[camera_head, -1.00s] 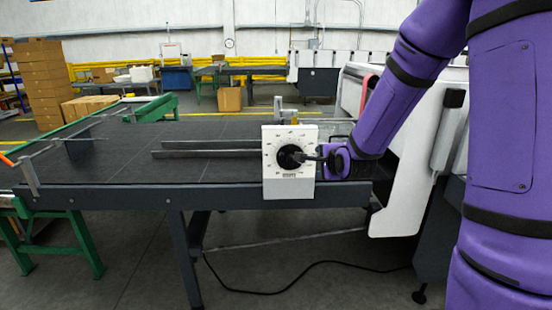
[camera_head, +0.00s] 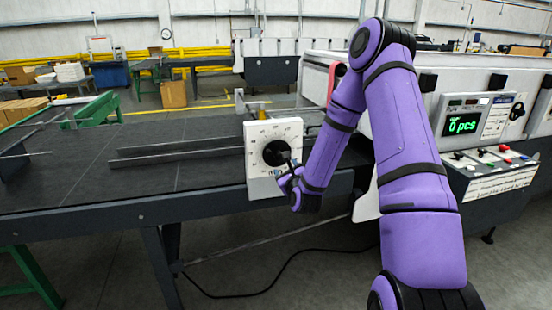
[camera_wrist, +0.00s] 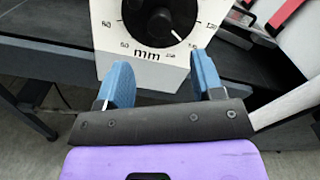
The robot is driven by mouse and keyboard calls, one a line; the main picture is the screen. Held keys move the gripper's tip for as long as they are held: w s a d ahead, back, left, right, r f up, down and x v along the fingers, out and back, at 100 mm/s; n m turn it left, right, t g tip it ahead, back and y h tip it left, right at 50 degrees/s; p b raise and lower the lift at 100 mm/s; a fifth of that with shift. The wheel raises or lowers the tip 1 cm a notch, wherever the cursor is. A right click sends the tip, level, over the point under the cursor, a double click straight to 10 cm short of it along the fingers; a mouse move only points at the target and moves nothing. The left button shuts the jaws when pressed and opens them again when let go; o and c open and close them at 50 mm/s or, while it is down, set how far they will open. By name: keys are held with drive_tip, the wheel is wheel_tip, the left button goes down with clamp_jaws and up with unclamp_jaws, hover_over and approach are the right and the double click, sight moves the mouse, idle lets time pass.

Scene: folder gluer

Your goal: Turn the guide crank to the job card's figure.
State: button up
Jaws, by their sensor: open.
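The guide crank is a black round knob (camera_head: 276,152) on a white dial plate (camera_head: 258,182) at the conveyor's front edge. In the wrist view the black knob (camera_wrist: 157,20) sits at the top, on the white plate (camera_wrist: 150,70) marked "mm" with figures around it. My gripper (camera_wrist: 160,78) is open, its two blue fingers spread below the knob, with nothing seen between them but the plate behind. In the head view my gripper (camera_head: 288,180) is at the dial's lower right, partly covered by my wrist. I cannot make out a job card.
The dark conveyor table (camera_head: 100,180) with long metal guide rails (camera_head: 180,152) extends left. A black cable (camera_head: 260,285) lies on the floor.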

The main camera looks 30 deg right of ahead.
sight(280, 158)
drive_tip(key=x, duration=0.9)
drive_tip(key=shift+w, duration=0.2)
drive_tip(key=c, duration=0.9)
drive_tip(key=shift+n, duration=0.3)
